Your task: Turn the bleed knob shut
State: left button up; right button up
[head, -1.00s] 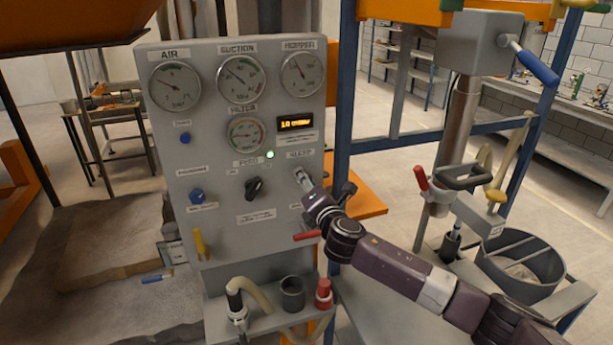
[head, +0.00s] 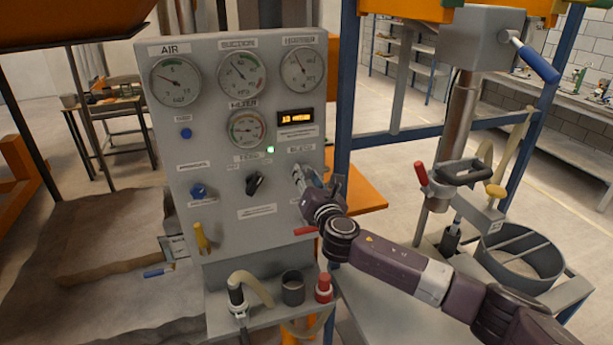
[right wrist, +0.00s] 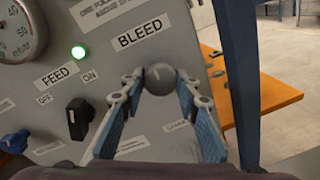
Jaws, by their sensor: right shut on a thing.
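The bleed knob (right wrist: 160,78) is a small grey round knob on the grey control panel (head: 222,275), under the label BLEED (right wrist: 140,28) in the right wrist view. My right gripper (right wrist: 160,84) is shut on it, with one blue-padded finger on each side. In the head view my right gripper (head: 303,178) reaches the right side of the panel from the lower right, and its fingers largely hide the knob. I cannot read the knob's turn angle. My left gripper is not in view.
The black feed switch (head: 255,184) sits left of the knob, near a lit green lamp (head: 270,149). A blue knob (head: 198,190) and a yellow lever (head: 201,238) are further left. A blue frame post (head: 343,100) stands close on the right.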

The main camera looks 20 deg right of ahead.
jog(key=shift+f, duration=0.2)
jog(key=o, duration=1.2)
jog(key=shift+c, duration=0.2)
jog(key=shift+r, duration=0.1)
jog(key=s, duration=1.2)
jog(key=shift+a+r, duration=0.15)
jog(key=shift+r, duration=0.1)
jog(key=shift+f, duration=0.1)
